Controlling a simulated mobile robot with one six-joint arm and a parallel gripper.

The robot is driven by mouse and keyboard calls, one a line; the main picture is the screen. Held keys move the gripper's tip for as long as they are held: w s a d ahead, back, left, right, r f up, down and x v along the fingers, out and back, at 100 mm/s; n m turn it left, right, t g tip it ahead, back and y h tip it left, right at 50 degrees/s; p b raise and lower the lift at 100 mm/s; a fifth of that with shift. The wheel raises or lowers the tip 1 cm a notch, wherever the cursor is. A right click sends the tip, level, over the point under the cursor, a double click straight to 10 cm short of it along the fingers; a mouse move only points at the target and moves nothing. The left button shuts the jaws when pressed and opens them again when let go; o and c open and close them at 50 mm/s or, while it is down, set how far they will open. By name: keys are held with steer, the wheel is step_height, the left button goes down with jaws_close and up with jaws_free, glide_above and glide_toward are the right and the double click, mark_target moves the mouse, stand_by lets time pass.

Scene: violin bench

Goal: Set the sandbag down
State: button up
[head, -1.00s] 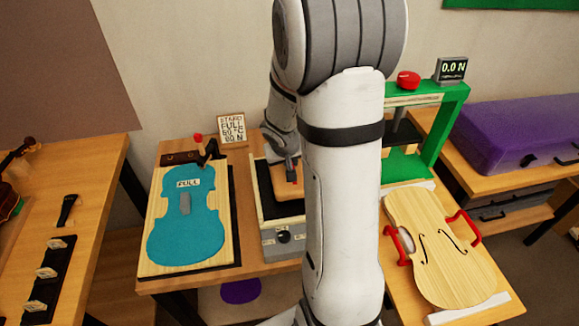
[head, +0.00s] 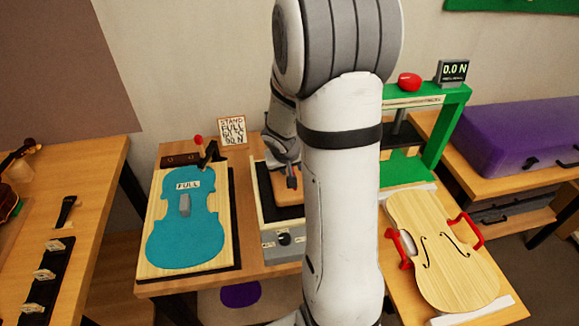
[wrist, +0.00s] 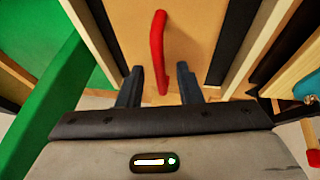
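No object is plainly recognisable as a sandbag. A tan slab (head: 290,198) lies in a dark-edged tray of the box with a dial (head: 284,243), mostly behind my arm; it could be the sandbag, but I cannot tell. In the wrist view the tan surface (wrist: 198,35) carries a red handle or strap (wrist: 158,50). My gripper (head: 291,182) is over the slab, and it also shows in the wrist view (wrist: 160,85). Its two fingers stand apart on either side of the red handle, with gaps, and hold nothing visible.
A cyan violin-shaped piece (head: 185,235) marked FULL lies on a board at left. A sign (head: 232,131) stands behind. A green press (head: 440,140) with a 0.0 N display (head: 453,70) stands at right. A violin plate (head: 440,250) with red clamps lies in front of it.

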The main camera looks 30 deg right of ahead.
steer(key=shift+r+p, duration=0.25)
steer(key=shift+p, duration=0.05)
steer(key=p+v, duration=0.2)
steer(key=v, duration=1)
steer(key=s+a+r+n+y, duration=0.1)
steer(key=s+a+r, duration=0.2)
steer(key=s+a, duration=0.2)
steer(key=s+a+r+n+y, duration=0.1)
steer(key=s+a+r, duration=0.3)
steer(key=s, duration=0.6)
steer(key=shift+s+a+n+g+y, duration=0.35)
steer(key=shift+a+y, duration=0.25)
steer(key=shift+a, duration=0.6)
steer(key=shift+s, duration=0.1)
